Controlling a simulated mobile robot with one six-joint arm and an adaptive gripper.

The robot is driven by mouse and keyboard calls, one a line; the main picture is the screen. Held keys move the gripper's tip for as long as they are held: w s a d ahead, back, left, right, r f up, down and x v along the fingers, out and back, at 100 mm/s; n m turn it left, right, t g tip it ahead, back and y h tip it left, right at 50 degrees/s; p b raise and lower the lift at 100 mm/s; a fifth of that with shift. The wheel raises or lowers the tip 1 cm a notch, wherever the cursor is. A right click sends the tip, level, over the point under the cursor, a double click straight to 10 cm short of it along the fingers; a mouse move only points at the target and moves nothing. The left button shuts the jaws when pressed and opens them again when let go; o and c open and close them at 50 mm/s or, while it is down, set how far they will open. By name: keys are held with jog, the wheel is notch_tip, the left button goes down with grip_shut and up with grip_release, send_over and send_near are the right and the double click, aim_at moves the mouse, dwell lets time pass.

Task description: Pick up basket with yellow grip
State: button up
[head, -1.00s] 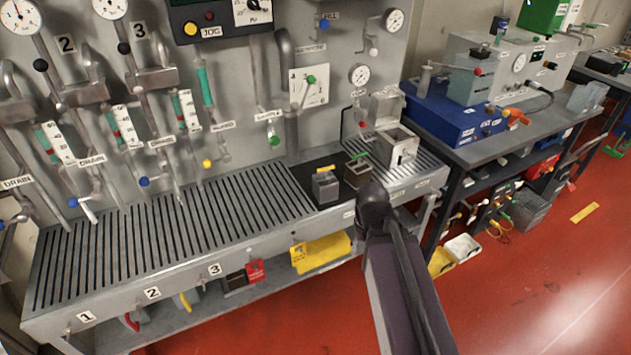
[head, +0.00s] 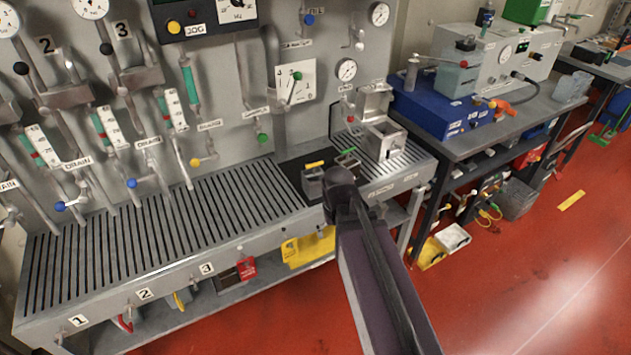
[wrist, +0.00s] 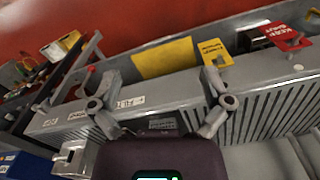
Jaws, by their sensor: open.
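The basket with the yellow grip (head: 313,182) is a small grey box with a yellow bar on top. It stands on the dark mat at the bench's right part in the head view. A similar basket with a green grip (head: 348,158) is just right of it, partly hidden by my arm. The end of my arm is close in front of the two baskets in the picture; its fingers are hidden there. In the wrist view my gripper (wrist: 156,92) has its fingers spread wide with no basket clearly seen between them.
The slatted metal bench (head: 160,235) is clear to the left. A metal container with an open lid (head: 384,140) stands right of the baskets. Pipes and valves line the wall panel behind.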

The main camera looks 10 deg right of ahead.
aim_at(314, 165)
jog(key=w+r+n+p, duration=0.1)
jog(key=w+r+p, duration=0.6)
jog(key=w, duration=0.6)
jog(key=w+r+n+p, duration=0.1)
jog(key=w+r+p, duration=0.7)
jog(key=w, duration=0.6)
jog(key=shift+w+a+r+n, duration=0.15)
jog(key=shift+a+r+n, duration=0.15)
jog(key=shift+a+r, duration=0.1)
jog(key=shift+f, duration=0.1)
notch_tip(314, 165, down, 8)
jog(key=b, duration=0.8)
jog(key=shift+f+b, duration=0.25)
jog(key=shift+b, duration=0.1)
jog(key=shift+f, duration=0.1)
jog(key=shift+d+f+b, duration=0.2)
jog(key=shift+f+b, duration=2.3)
jog(key=shift+b, duration=0.1)
